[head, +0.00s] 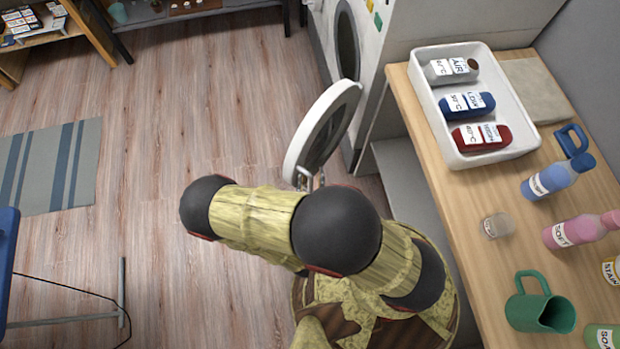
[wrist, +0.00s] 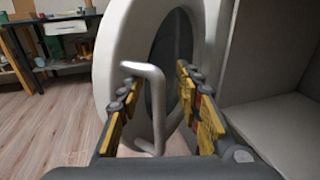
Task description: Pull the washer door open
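The washer door (head: 296,150) is a round white ring with a dark glass middle. In the head view it stands swung out from the washer (head: 368,45), whose dark round opening shows behind it. In the wrist view the door (wrist: 118,62) fills the middle, with its pale bar handle (wrist: 158,112) toward me. My gripper (wrist: 160,92) is open, with its yellow-padded fingers on either side of the handle. Gaps show between the handle and the pads. In the head view my arm hides most of the gripper, and part of the handle (head: 304,178) shows just above it.
A wooden counter (head: 440,150) at right holds a white tray (head: 428,103) of bottles, loose bottles and a green jug (head: 538,305). A striped rug (head: 55,165) lies at left near a blue-topped stand (head: 8,245). The wood floor left of the door is clear.

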